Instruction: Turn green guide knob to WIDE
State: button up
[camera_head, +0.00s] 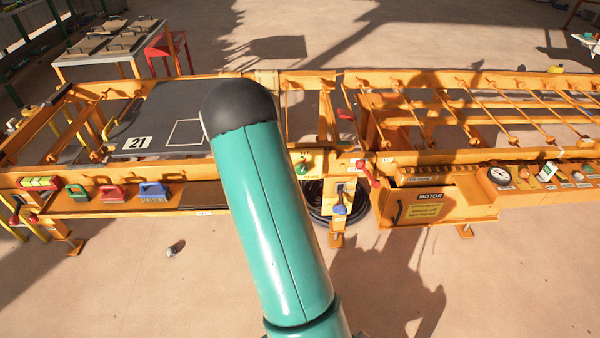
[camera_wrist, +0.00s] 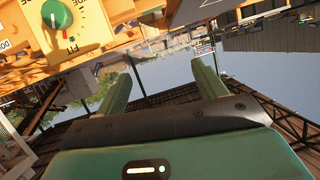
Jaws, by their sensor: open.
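The green guide knob (camera_head: 303,168) sits on the orange frame's front rail, just right of my teal arm in the head view. In the wrist view the green knob (camera_wrist: 57,14) is at the upper left, on an orange plate, with a short white mark on its face. A FIT label (camera_wrist: 69,42) and a partly cut-off label ending in "DE" are beside it. My gripper (camera_wrist: 160,68) is open and empty, its two green fingers apart. The knob lies outside the fingers, to their upper left. My gripper does not show in the head view.
A red-knobbed lever (camera_head: 368,173) and a blue knob (camera_head: 340,209) are close to the green knob. A motor box (camera_head: 430,205) and gauge (camera_head: 500,175) are at the right. The floor in front is mostly clear.

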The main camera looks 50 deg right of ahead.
jog(key=s+d+f+h, duration=0.3)
jog(key=s+d+f, duration=0.35)
jog(key=f, duration=0.35)
jog(key=t+h, duration=0.1)
send_near(302, 171)
jog(key=x, duration=0.9)
jog(key=shift+w+d, duration=0.15)
jog(key=shift+w, duration=0.05)
jog(key=c, duration=1)
